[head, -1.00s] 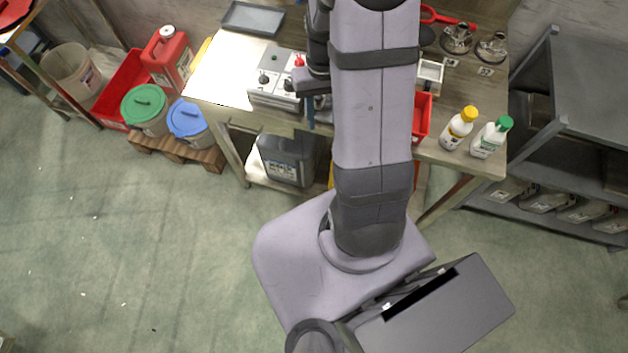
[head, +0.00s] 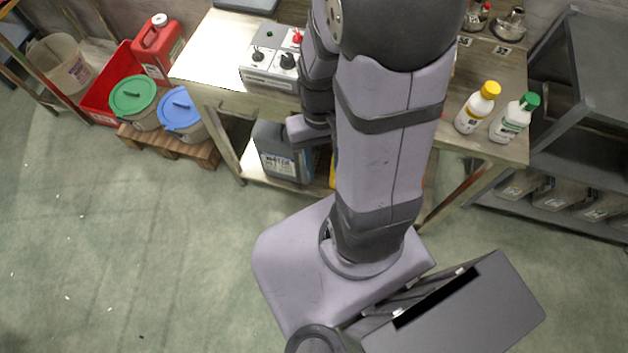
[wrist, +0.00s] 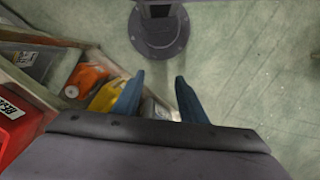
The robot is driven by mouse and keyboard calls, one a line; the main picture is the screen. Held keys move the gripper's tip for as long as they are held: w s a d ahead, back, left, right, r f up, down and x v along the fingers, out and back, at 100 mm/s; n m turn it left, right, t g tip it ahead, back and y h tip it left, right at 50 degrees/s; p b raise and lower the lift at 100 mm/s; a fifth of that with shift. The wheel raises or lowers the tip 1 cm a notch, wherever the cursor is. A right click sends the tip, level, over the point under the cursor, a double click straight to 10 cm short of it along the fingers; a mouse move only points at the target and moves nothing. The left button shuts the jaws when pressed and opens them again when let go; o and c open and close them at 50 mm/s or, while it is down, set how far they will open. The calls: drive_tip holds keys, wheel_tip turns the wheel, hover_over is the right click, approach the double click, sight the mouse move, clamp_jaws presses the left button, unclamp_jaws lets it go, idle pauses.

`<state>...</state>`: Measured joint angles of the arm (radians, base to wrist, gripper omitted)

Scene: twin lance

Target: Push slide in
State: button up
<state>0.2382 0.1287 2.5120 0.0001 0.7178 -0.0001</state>
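My gripper shows in the wrist view (wrist: 158,92) as two blue fingers, spread apart with nothing between them. It hangs beyond the table's front edge, with floor and the lower shelf below it. In the head view my arm hides the gripper. I cannot make out which part is the slide. A grey control box (head: 272,66) with black knobs, a red knob and a green button stands on the wooden table (head: 215,55), left of my arm. The middle of the table is hidden behind my arm.
A yellow-capped bottle (head: 477,108) and a green-capped bottle (head: 513,118) stand on the table's right end. A red bin (wrist: 15,130) is at the wrist view's left. Orange (wrist: 88,77) and yellow (wrist: 108,95) containers sit below. A grey shelf unit (head: 580,90) stands right.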

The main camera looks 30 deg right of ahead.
wheel_tip(320, 180, down, 8)
drive_tip(key=w+a+n+t+b, duration=0.1)
drive_tip(key=b, duration=0.8)
drive_tip(key=shift+w+a+r, duration=0.15)
drive_tip(key=shift+w+a, duration=0.1)
drive_tip(key=shift+a, duration=0.1)
